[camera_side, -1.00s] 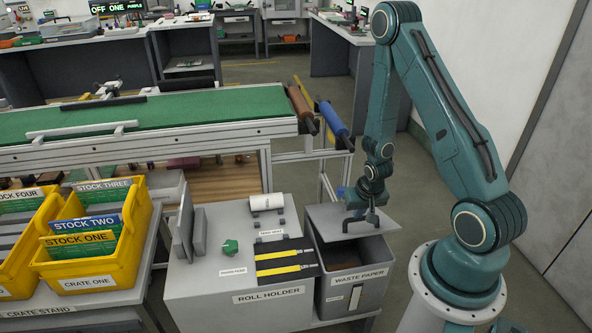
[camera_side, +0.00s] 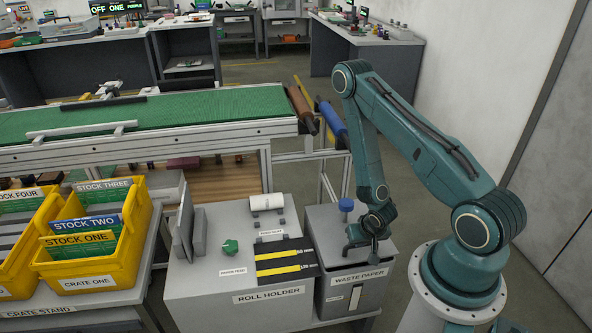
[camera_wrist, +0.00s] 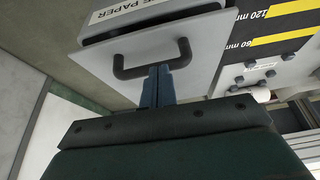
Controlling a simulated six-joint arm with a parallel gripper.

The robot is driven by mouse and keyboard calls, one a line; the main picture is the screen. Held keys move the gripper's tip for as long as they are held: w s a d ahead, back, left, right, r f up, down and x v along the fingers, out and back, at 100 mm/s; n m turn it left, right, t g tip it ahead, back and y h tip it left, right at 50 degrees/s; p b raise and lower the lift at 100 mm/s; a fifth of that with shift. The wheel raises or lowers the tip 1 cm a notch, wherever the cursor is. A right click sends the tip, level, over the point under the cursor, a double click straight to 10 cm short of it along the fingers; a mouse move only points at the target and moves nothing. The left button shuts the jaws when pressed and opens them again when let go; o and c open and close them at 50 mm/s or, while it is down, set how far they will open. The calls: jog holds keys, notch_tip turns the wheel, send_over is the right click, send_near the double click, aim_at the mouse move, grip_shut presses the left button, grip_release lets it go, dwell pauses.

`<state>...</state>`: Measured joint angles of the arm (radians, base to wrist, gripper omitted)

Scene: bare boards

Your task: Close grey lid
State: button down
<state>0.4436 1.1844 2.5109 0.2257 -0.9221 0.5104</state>
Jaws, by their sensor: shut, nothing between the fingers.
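The grey lid (camera_side: 322,222) lies level or nearly level over the top of the waste paper bin (camera_side: 338,303) in the side view. In the wrist view the lid (camera_wrist: 108,62) fills the upper middle, with a black handle (camera_wrist: 129,73) on it. A dark band shows between its far edge and the bin. I cannot tell if it is fully seated. My gripper (camera_side: 364,240) is at the lid's front right, by the handle. Its blue fingers (camera_wrist: 158,80) are shut, empty and close to the handle; contact is unclear.
The roll holder (camera_side: 235,290) stands left of the bin, with a white roll (camera_side: 266,203), a green knob (camera_side: 230,247) and black-and-yellow strips on top. A green conveyor (camera_side: 200,108) runs behind. Yellow crates (camera_side: 95,240) stand at far left. Floor is clear behind the bin's right side.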

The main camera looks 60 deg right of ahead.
jog(key=shift+s+a+f, duration=0.1)
jog(key=shift+a+f, duration=0.05)
jog(key=shift+f, duration=0.35)
jog(key=shift+r, duration=0.2)
dwell(0.4)
jog(key=shift+w+d+r+g+y, duration=0.1)
jog(key=shift+w+d+r, duration=0.05)
jog(key=shift+r, duration=0.35)
jog(key=shift+w+d+r+g+y, duration=0.1)
jog(key=shift+w+d+r, duration=0.1)
jog(key=shift+r, duration=0.25)
jog(key=shift+w+d+r+g+y, duration=0.1)
jog(key=shift+d+r, duration=0.05)
jog(key=shift+r, duration=0.35)
jog(key=shift+w+d+r, duration=0.15)
jog(key=shift+w+r, duration=0.05)
jog(key=shift+r, duration=0.3)
jog(key=shift+w+d+r, duration=0.15)
jog(key=shift+r, duration=0.3)
jog(key=w+d+r, duration=1.4)
jog(key=r, duration=0.1)
jog(key=shift+w+d, duration=0.2)
jog(key=shift+d, duration=0.05)
jog(key=shift+r, duration=0.1)
